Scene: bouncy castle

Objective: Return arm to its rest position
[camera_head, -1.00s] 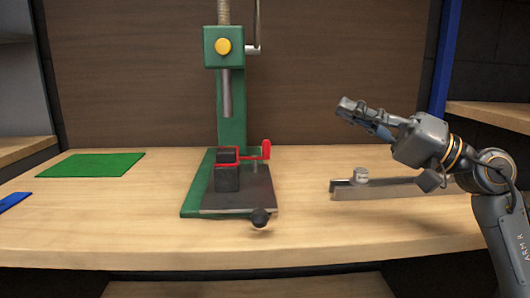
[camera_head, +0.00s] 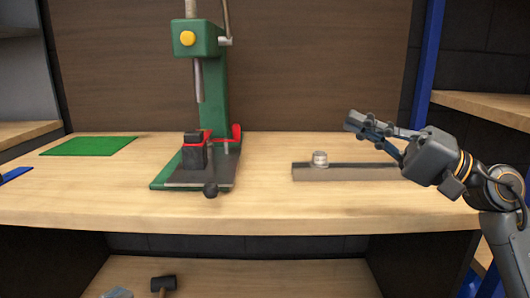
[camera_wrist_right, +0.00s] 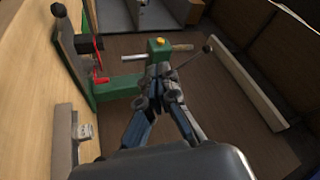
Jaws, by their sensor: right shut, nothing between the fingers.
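My right gripper (camera_head: 352,122) is raised above the right part of the wooden workbench (camera_head: 265,208). Its fingers point left, and it is shut with nothing in it. In the right wrist view the fingertips (camera_wrist_right: 160,75) come together in front of the press in the background. My right arm comes in from the right edge of the head view. My left gripper is not in view.
A green press (camera_head: 213,95) with a red-handled vise stands left of centre. A grey metal bar (camera_head: 345,173) with a small round piece (camera_head: 320,159) lies below my right gripper. A green mat (camera_head: 90,146) lies at left. A hammer (camera_head: 163,285) is on the lower shelf.

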